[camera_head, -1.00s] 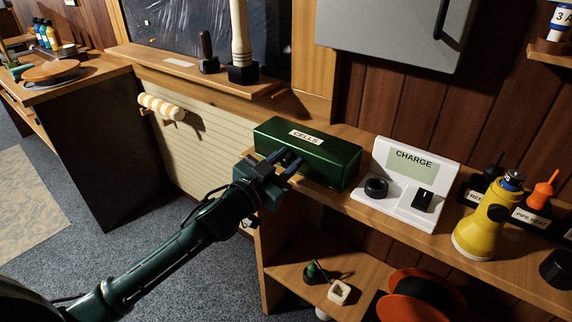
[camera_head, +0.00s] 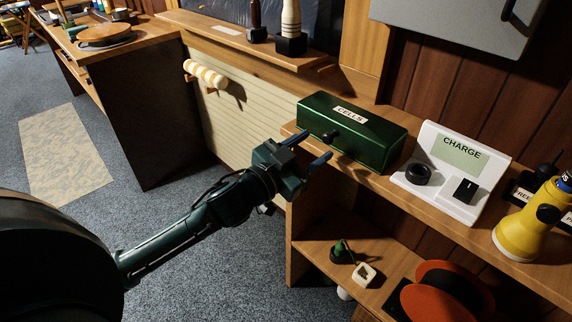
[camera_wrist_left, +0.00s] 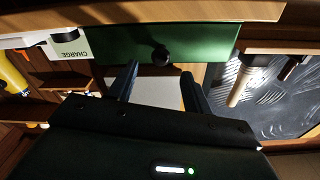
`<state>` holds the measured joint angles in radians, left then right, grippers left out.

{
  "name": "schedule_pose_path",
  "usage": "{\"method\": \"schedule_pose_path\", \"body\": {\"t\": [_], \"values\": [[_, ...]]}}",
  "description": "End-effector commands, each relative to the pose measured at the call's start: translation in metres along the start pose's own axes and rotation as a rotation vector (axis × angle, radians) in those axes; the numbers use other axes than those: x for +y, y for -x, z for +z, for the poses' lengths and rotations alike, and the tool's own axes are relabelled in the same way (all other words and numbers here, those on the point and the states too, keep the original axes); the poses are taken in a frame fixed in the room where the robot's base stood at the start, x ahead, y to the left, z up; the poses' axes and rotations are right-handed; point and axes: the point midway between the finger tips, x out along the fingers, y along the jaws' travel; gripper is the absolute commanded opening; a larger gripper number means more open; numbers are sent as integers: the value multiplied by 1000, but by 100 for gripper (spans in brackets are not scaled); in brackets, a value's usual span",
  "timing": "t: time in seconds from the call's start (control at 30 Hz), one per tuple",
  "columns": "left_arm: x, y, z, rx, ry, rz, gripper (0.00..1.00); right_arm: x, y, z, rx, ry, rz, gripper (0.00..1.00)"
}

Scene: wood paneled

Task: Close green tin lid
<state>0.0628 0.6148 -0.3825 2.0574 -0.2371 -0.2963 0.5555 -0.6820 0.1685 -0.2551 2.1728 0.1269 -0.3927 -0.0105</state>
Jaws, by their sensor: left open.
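The green tin (camera_head: 370,138), labelled CELLS, sits on the wooden shelf top. Its lid (camera_head: 385,124) looks down flat on it, and I see no gap. A black knob (camera_head: 331,135) sticks out of its front face. My left gripper (camera_head: 317,144) is open and empty, in front of the tin's left part, its fingers pointing at the front face. In the left wrist view, which looks upside down, the tin (camera_wrist_left: 200,42) and knob (camera_wrist_left: 161,56) show just beyond the open fingers. The knob appears roughly in line with the gap between them. My right gripper is not in view.
A white CHARGE stand (camera_head: 452,165) stands just right of the tin, with a yellow device (camera_head: 525,225) further right. The lower shelf holds an orange reel (camera_head: 445,292) and small parts. Open carpeted floor (camera_head: 215,250) lies to the left.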

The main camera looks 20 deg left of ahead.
Motion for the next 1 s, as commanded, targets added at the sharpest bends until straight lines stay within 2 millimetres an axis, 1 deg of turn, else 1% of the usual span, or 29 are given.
{"method": "schedule_pose_path", "body": {"t": [0.03,0.2,0.3,0.4,0.6,1.0], "values": [[1,12,3,-3,2,1,50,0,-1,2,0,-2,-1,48],[1,43,2,-3,2,0,50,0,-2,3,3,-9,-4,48],[1,57,2,-2,1,1,50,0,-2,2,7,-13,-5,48],[0,67,1,-2,1,0,50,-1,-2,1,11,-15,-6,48],[0,76,0,0,0,0,50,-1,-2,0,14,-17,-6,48],[0,77,0,1,0,0,50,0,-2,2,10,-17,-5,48]]}}
